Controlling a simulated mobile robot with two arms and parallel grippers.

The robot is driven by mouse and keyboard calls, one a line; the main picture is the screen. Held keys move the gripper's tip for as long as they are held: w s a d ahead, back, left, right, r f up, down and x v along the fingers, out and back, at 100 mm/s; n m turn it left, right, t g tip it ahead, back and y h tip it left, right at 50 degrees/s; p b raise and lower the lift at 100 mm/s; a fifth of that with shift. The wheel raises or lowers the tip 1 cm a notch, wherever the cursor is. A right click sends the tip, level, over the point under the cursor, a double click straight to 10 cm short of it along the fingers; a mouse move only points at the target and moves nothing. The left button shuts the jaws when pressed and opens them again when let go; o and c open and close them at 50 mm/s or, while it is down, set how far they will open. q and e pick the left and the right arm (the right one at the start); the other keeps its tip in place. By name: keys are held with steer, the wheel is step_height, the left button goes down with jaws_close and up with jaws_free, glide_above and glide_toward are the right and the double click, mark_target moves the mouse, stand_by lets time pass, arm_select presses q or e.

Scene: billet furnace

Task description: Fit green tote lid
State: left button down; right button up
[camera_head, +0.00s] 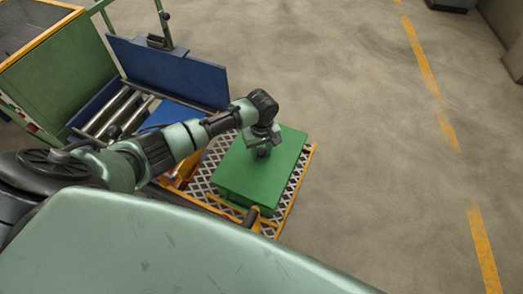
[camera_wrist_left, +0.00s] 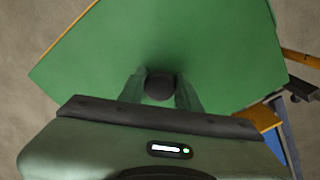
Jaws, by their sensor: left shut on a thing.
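The green tote lid (camera_head: 248,175) lies flat and level over the orange-edged mesh platform in the head view, with green below its near edge; whether that is a tote's wall or the lid's own rim is hard to tell. My left gripper (camera_head: 264,149) is above the lid's middle, pointing down. In the left wrist view the gripper (camera_wrist_left: 160,88) is shut on a dark round knob (camera_wrist_left: 159,87) on the lid (camera_wrist_left: 215,50). The lid fills most of that view. My right gripper does not show.
The orange-framed mesh platform (camera_head: 299,183) surrounds the green lid. A blue panel (camera_head: 170,70) and metal rollers (camera_head: 115,106) stand to the left, beside a green bin (camera_head: 60,75). Open concrete floor with a yellow dashed line (camera_head: 420,57) lies to the right.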

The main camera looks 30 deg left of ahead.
arm_select(q)
steer(key=shift+f, duration=0.35)
stand_by(0.4)
steer(key=c, duration=0.9)
jaws_free()
step_height(320, 180, up, 8)
steer(key=shift+f, duration=0.1)
